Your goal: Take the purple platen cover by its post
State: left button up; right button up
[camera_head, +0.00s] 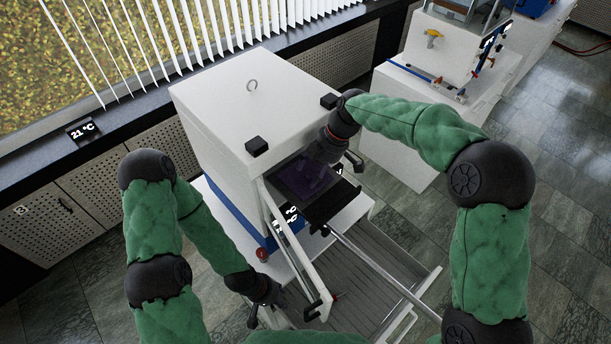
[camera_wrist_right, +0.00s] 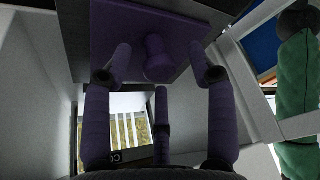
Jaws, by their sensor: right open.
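The purple platen cover (camera_head: 304,178) lies flat in the opening of the white press (camera_head: 228,105), dark in shadow. In the right wrist view the cover (camera_wrist_right: 105,32) fills the top, with its round purple post (camera_wrist_right: 157,62) standing out from it. My right gripper (camera_wrist_right: 160,72) is open, its fingers spread around the post with visible gaps. In the head view my right gripper (camera_head: 327,150) is at the press opening, above the cover and partly hidden by the wrist. My left gripper (camera_head: 262,310) is low beside the open press door; its finger state is unclear.
The open white door (camera_head: 292,245) of the press stands between my left arm and the opening. A second white machine (camera_head: 420,110) stands to the right, with floor between.

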jog(key=shift+s+a+f, duration=0.1)
jog(key=shift+f, duration=0.15)
grip_shut()
jog(key=shift+r, duration=0.15)
